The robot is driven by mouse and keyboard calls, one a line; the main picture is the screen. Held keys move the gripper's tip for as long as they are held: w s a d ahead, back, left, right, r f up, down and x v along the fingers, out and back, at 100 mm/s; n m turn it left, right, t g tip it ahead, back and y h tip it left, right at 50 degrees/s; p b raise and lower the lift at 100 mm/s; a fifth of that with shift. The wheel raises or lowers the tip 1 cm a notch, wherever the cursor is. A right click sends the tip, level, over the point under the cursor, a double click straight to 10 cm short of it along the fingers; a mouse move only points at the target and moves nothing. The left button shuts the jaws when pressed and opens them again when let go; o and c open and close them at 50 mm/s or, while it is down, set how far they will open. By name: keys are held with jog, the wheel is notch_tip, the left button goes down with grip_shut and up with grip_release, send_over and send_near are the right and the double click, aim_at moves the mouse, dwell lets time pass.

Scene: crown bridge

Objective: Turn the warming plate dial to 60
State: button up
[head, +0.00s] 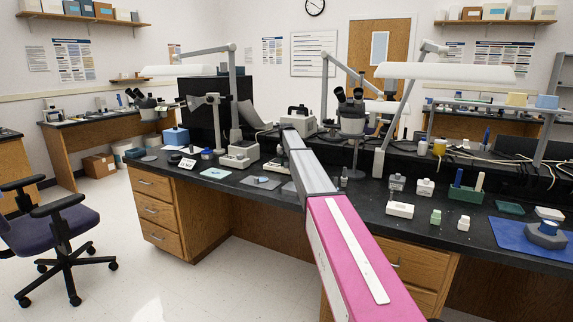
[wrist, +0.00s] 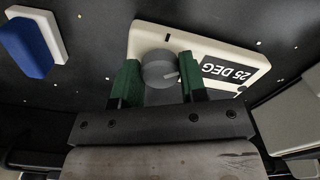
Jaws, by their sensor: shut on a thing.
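The warming plate (wrist: 145,38) is a cream-white unit in the upper middle of the wrist view. Its dark display (wrist: 226,72) reads "25 DEG", upside down in this view. The round grey dial (wrist: 157,66) sits beside the display and has a pale pointer line towards the lower right. My gripper (wrist: 158,82) has its two green-padded fingers on either side of the dial and is shut on it. In the head view my arm hides the gripper, and I cannot make out the dial or plate there.
In the wrist view a blue block on a white base (wrist: 27,48) lies left of the plate, and a light grey object (wrist: 290,120) is at the right edge. In the head view the black bench (head: 225,180) carries microscopes, lamps and small blocks.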

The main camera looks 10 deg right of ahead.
aim_at(286, 163)
jog(key=shift+m, duration=1)
jog(key=o, duration=0.9)
jog(key=shift+o, duration=0.2)
notch_tip(286, 163, up, 11)
